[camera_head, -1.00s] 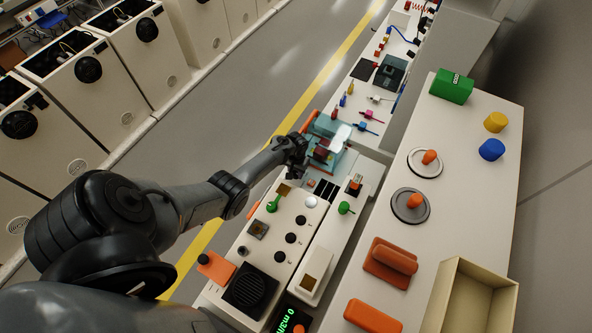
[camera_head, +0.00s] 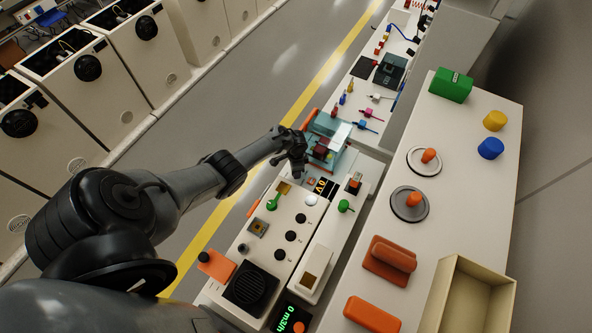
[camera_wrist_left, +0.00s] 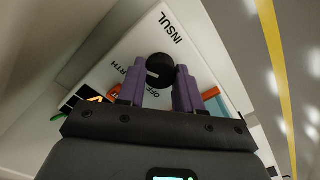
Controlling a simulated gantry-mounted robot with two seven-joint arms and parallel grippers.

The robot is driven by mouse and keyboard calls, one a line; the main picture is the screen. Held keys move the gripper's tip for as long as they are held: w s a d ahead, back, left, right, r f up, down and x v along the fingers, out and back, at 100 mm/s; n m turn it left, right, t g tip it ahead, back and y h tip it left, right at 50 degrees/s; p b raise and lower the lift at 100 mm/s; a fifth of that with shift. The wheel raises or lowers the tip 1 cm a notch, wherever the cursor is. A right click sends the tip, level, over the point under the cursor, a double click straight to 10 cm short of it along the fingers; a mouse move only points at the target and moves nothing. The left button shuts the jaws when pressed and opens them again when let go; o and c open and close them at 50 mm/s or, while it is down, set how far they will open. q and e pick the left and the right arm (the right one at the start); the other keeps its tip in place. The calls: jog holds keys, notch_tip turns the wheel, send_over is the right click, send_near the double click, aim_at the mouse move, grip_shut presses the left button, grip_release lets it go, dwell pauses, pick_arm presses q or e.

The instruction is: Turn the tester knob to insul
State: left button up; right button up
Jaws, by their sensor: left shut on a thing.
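The tester knob (camera_wrist_left: 159,70) is round and black on a white panel in the left wrist view. The label INSUL (camera_wrist_left: 165,36) is above it, OFF (camera_wrist_left: 158,94) is below, and a partly covered label ending in RTH is to its lower left. A small pale mark shows on the knob, but its exact direction is unclear. My left gripper (camera_wrist_left: 158,84) has its purple fingers on either side of the knob, shut on it. In the head view my left gripper (camera_head: 297,158) hides the knob. My right gripper is not in view.
A clear teal box (camera_head: 328,140) with an orange edge stands close beside the left gripper. A lit tester display (camera_head: 321,187) reads 0V. A green knob (camera_head: 272,203) and several black knobs lie nearer. The grey floor aisle (camera_head: 262,80) is clear.

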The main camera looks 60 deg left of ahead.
pick_arm(q)
jog(key=shift+m, duration=1.2)
jog(key=o, duration=1)
jog(key=shift+o, duration=0.2)
jog(key=shift+r, duration=0.1)
notch_tip(320, 180, up, 11)
jog(key=p, duration=0.4)
jog(key=shift+f+p, duration=0.2)
jog(key=shift+p, duration=0.1)
jog(key=shift+d, duration=0.1)
